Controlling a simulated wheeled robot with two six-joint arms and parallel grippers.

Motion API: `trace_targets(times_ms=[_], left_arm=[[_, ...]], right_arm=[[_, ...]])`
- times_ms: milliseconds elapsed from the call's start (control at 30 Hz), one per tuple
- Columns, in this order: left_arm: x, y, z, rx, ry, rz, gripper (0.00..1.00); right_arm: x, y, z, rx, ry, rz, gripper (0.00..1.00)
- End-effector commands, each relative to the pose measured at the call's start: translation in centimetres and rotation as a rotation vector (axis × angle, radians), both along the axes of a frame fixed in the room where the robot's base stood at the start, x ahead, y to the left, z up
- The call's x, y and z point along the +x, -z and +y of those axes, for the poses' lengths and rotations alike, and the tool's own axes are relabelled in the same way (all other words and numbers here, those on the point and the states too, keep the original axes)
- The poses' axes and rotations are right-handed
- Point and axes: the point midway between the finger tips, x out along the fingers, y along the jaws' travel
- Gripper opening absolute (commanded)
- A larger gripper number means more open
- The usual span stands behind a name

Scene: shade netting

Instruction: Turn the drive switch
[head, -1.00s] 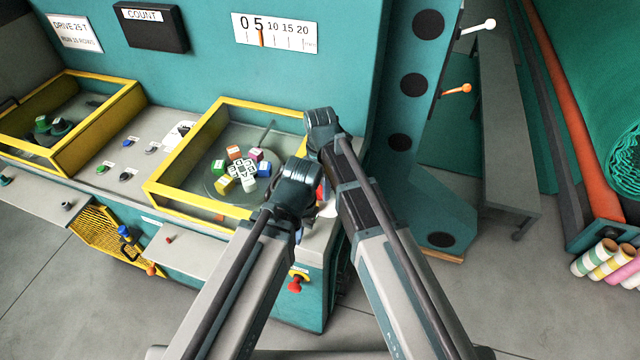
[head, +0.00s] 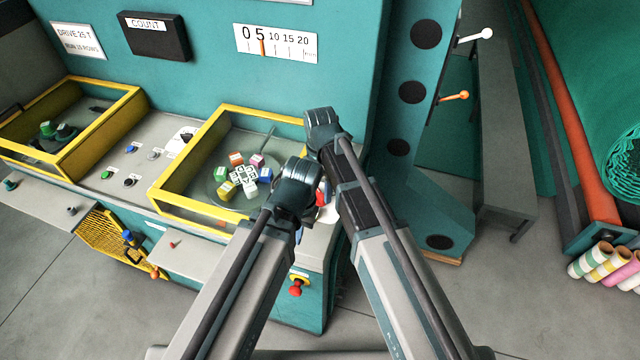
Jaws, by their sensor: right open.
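A black rotary knob on a white plate (head: 182,138) sits on the grey control panel between the two yellow-framed boxes; it looks like the drive switch, though its lettering is too small to read. My right arm (head: 350,190) reaches up from below to a dark joint, right of the nearer box and well away from the knob. My right gripper is largely hidden behind my arms; its jaws are open and no held thing shows. My left arm (head: 245,270) ends in a dark joint over that box's right corner, and its gripper is hidden.
The nearer yellow-framed box (head: 168,200) holds a dial with several coloured blocks. Several small buttons (head: 129,181) line the panel. A red knob (head: 296,287) is on the front. A teal column (head: 408,120) stands right.

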Motion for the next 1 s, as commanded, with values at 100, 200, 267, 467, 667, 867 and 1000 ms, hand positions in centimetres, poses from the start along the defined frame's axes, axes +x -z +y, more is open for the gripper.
trace_targets(times_ms=[100,200,267,467,667,867,1000], left_arm=[[0.0,-2.6,0.0,-0.001,-0.004,0.0,0.0],[0.0,-4.2,0.0,-0.002,-0.008,0.0,0.0],[0.0,-5.1,0.0,-0.002,-0.01,0.0,0.0],[0.0,-8.1,0.0,-0.001,-0.01,0.0,0.0],[-0.1,-10.3,0.0,-0.001,-0.007,0.002,0.0],[-0.1,-10.7,0.0,-0.001,-0.006,0.003,0.0],[-0.1,-10.6,0.0,-0.001,-0.006,0.003,0.0]], right_arm=[[0.0,-2.6,0.0,0.0,0.0,0.0,1.0],[0.0,-4.2,0.0,0.0,0.0,0.0,1.0],[0.0,-5.1,0.0,0.0,0.0,0.0,1.0],[0.0,-8.1,0.0,0.0,-0.001,0.0,1.0],[0.0,-10.3,0.0,0.0,-0.001,0.0,1.0],[0.0,-10.7,0.0,0.0,-0.001,0.0,1.0],[0.0,-10.6,0.0,0.0,-0.001,0.0,1.0]])
